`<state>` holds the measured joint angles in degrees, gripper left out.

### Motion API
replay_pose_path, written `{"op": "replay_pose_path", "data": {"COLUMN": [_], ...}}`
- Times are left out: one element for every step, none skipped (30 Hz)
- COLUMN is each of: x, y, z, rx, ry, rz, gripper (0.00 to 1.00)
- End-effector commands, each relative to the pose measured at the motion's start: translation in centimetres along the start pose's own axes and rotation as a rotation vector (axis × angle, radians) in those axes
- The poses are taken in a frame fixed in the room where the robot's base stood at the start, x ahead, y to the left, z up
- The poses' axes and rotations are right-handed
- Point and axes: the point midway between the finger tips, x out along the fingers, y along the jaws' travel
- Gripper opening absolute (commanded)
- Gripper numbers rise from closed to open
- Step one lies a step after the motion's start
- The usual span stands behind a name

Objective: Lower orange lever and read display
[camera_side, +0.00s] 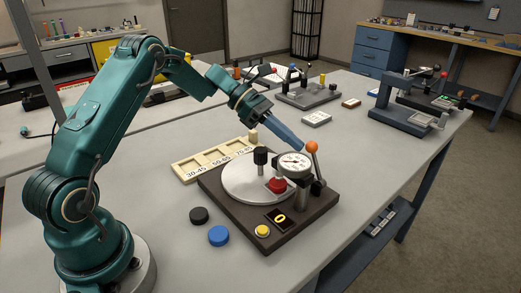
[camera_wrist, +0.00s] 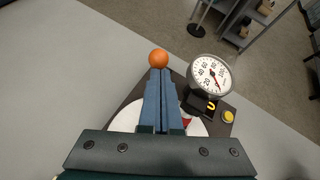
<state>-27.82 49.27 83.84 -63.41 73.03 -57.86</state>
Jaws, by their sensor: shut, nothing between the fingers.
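The lever's orange ball (camera_side: 312,147) stands at the top of its dark upright arm, on the right of the dark tester base (camera_side: 240,219). My gripper (camera_side: 300,146) is shut and empty, its blue fingertips close to the ball's left side. In the wrist view the fingertips (camera_wrist: 159,72) lie just below the orange ball (camera_wrist: 158,58); I cannot tell whether they touch it. The small display (camera_side: 279,218) shows an orange 0. A round dial (camera_side: 295,163) stands over a white disc (camera_side: 246,181), with a red piece (camera_side: 277,185) below it.
A tray with labelled compartments (camera_side: 212,159) lies behind the base. A black disc (camera_side: 199,216) and a blue disc (camera_side: 218,236) lie to its left on the table. A yellow button (camera_side: 262,231) is at the base's front.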

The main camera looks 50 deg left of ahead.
Motion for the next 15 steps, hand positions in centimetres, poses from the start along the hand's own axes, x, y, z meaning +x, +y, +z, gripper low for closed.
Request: {"op": "replay_pose_path", "data": {"x": [0.1, 0.1, 0.2, 0.2, 0.3, 0.4, 0.5, 0.6, 0.8, 0.9, 1.1, 1.3, 1.4, 1.6, 1.9], "y": [-0.1, -0.2, -0.3, -0.4, -0.5, -0.6, -0.7, -0.9, -1.1, -1.2, -1.4, -1.6, -1.7, -1.9, -2.0], "z": [0.3, 0.4, 0.6, 0.8, 1.0, 1.2, 1.5, 1.7, 2.1, 2.3, 2.6, 2.9, 3.2, 3.4, 3.7], "rx": [0.007, 0.012, 0.020, 0.026, 0.031, 0.040, 0.049, 0.056, 0.070, 0.080, 0.089, 0.102, 0.112, 0.122, 0.134], "ry": [0.013, 0.023, 0.040, 0.053, 0.068, 0.091, 0.110, 0.130, 0.160, 0.185, 0.210, 0.244, 0.269, 0.295, 0.328], "rz": [0.003, 0.007, 0.013, 0.017, 0.025, 0.032, 0.039, 0.047, 0.058, 0.068, 0.077, 0.089, 0.099, 0.109, 0.122], "gripper": [0.00, 0.00, 0.00, 0.00, 0.00, 0.00, 0.00, 0.00, 0.00, 0.00, 0.00, 0.00, 0.00, 0.00, 0.00]}}
